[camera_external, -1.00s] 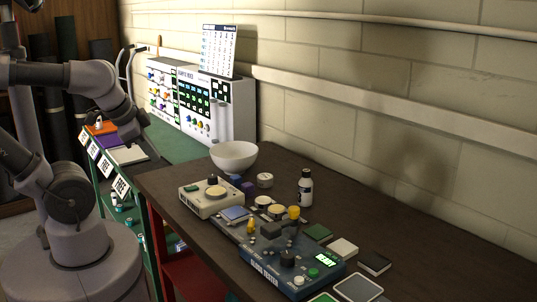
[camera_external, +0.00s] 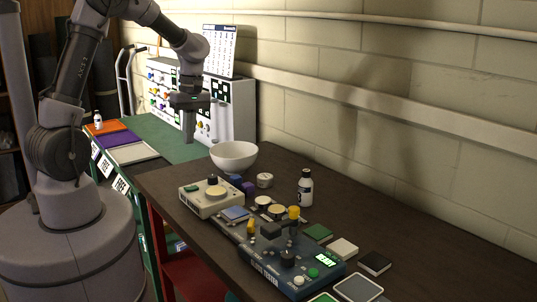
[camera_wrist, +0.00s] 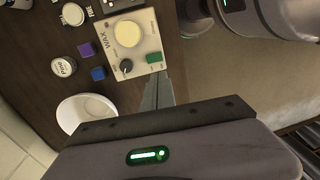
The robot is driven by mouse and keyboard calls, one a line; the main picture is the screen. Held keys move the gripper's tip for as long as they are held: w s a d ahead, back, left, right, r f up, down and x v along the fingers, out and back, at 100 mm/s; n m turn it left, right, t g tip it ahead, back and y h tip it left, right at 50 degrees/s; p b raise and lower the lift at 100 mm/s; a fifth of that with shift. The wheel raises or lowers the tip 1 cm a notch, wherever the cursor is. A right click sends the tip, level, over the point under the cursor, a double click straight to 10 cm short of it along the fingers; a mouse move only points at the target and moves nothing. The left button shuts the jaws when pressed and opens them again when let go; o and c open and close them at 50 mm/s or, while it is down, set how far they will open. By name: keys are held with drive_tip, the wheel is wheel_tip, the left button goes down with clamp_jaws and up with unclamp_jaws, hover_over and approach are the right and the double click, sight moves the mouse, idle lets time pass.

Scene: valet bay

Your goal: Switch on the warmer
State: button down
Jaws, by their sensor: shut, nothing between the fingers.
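The warmer, a cream box (camera_external: 211,198) marked WAX, sits on the dark table near its left edge. In the wrist view the warmer (camera_wrist: 136,42) shows a round cream plate (camera_wrist: 128,34), a black knob (camera_wrist: 126,65) and a green patch (camera_wrist: 154,58) that may be a switch or display. Whether it is on cannot be told. My gripper (camera_external: 187,138) is shut and empty, pointing down, above and behind the warmer in the external view. In the wrist view my fingers (camera_wrist: 163,88) appear just beside the warmer's green-patch end, with height between them unclear.
A white bowl (camera_external: 234,156), small blue and purple blocks (camera_external: 243,187), a lidded tin (camera_external: 265,180) and a bottle (camera_external: 305,188) stand nearby. A blue tester (camera_external: 290,270) reading READY is in front. A white panel unit (camera_external: 228,112) stands behind on the green bench (camera_external: 160,135).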

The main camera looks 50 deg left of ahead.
sight(187, 188)
drive_tip(key=f+b, duration=0.2)
drive_tip(key=f, duration=0.2)
drive_tip(key=s+f+b, duration=0.1)
drive_tip(key=f+b, duration=0.1)
drive_tip(key=f, duration=0.3)
drive_tip(key=f+b, duration=0.2)
drive_tip(key=f, duration=0.2)
drive_tip(key=shift+s+f, duration=0.4)
drive_tip(key=shift+s+f, duration=0.15)
drive_tip(key=shift+f, duration=0.1)
drive_tip(key=shift+r, duration=0.1)
